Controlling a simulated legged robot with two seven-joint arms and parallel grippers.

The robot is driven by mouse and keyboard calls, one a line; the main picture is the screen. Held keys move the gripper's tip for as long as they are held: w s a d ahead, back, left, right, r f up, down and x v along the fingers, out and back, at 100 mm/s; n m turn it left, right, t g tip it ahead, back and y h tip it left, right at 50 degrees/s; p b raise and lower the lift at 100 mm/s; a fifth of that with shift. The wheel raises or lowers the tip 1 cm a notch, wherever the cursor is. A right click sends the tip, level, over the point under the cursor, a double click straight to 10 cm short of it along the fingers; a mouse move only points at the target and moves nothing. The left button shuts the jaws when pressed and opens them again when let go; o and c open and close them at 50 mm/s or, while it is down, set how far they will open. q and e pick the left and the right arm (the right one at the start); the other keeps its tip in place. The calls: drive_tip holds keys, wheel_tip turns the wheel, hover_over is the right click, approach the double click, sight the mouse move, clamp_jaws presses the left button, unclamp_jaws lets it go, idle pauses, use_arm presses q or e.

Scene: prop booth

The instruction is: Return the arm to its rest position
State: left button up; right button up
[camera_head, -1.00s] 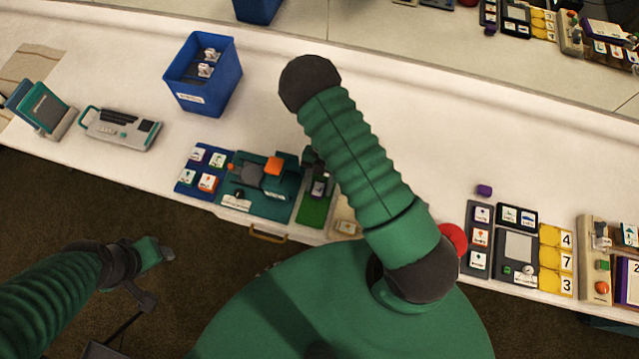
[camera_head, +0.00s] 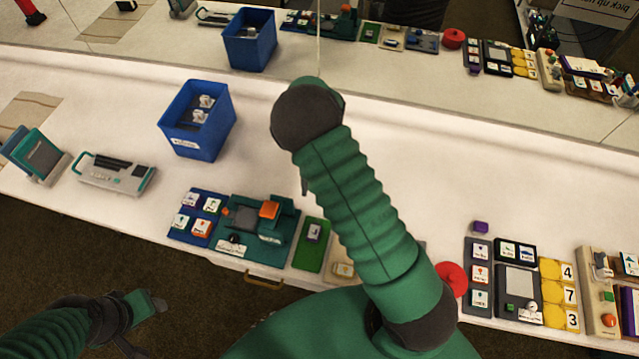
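My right arm (camera_head: 358,215), green and ribbed, rises from my body across the middle of the view to a dark rounded elbow (camera_head: 308,113) over the white table (camera_head: 420,180). Its gripper is not visible; the arm hides what lies behind it. Only a thin dark sliver shows at the arm's left edge. My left gripper (camera_head: 148,328) is at the lower left, over the dark floor in front of the table edge. Its two fingers are apart, with nothing seen between them.
A blue bin (camera_head: 174,134) holds white pieces. A teal device board (camera_head: 266,248), a blue card board (camera_head: 184,233), a green mat (camera_head: 309,258) and a red disc (camera_head: 452,278) lie along the front edge. A mirror (camera_head: 420,90) stands behind. The table's middle right is clear.

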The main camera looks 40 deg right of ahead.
drive_tip(key=shift+v, duration=1.15)
